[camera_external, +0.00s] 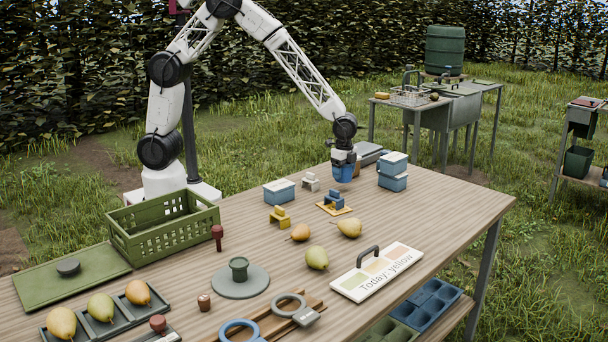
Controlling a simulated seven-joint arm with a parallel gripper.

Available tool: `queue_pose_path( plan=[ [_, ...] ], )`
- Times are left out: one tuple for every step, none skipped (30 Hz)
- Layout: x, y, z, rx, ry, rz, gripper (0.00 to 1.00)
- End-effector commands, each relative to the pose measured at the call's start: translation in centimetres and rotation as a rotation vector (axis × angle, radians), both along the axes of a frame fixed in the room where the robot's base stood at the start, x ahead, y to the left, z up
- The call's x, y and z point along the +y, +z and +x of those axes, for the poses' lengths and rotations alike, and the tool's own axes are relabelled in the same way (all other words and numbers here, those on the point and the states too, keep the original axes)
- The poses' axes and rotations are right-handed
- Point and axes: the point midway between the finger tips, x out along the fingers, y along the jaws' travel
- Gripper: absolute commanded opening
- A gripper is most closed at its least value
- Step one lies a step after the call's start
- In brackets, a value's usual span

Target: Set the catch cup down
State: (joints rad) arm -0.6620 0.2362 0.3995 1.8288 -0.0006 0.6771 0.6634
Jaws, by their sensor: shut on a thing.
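My gripper (343,158) is at the back right part of the table, pointing down. It is shut on a blue cup (343,173), which I take to be the catch cup. The cup looks upright. Its underside is at or just above the wooden table top (424,209); I cannot tell whether it touches. The fingertips are small and partly merged with the cup in this view.
A green crate (165,236) is left.

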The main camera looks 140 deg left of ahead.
Motion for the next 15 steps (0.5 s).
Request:
queue_pose_path(
  plan=[
    [0.0,-0.1,0.0,0.000,0.000,0.000,0.48],
    [0.0,-0.1,0.0,0.000,0.000,0.000,0.48],
    [0.0,0.0,0.0,0.000,0.000,0.000,0.48],
    [0.0,0.0,0.0,0.000,0.000,0.000,0.48],
    [0.0,0.0,0.0,0.000,0.000,0.000,0.48],
    [0.0,0.0,0.0,0.000,0.000,0.000,0.48],
    [0.0,0.0,0.0,0.000,0.000,0.000,0.48],
    [0.0,-0.1,0.0,0.000,0.000,0.000,0.48],
    [0.0,-0.1,0.0,0.000,0.000,0.000,0.48],
    [0.0,-0.2,0.0,0.000,0.000,0.000,0.48],
    [0.0,-0.3,0.0,0.001,0.000,0.000,0.48],
    [0.0,-0.6,0.0,0.001,0.000,-0.001,0.48],
    [0.0,-0.9,0.0,0.001,0.000,-0.001,0.48],
    [0.0,-1.1,0.0,0.002,0.000,-0.001,0.48],
    [0.0,-1.6,0.0,0.001,0.000,-0.001,0.48]
  ],
)
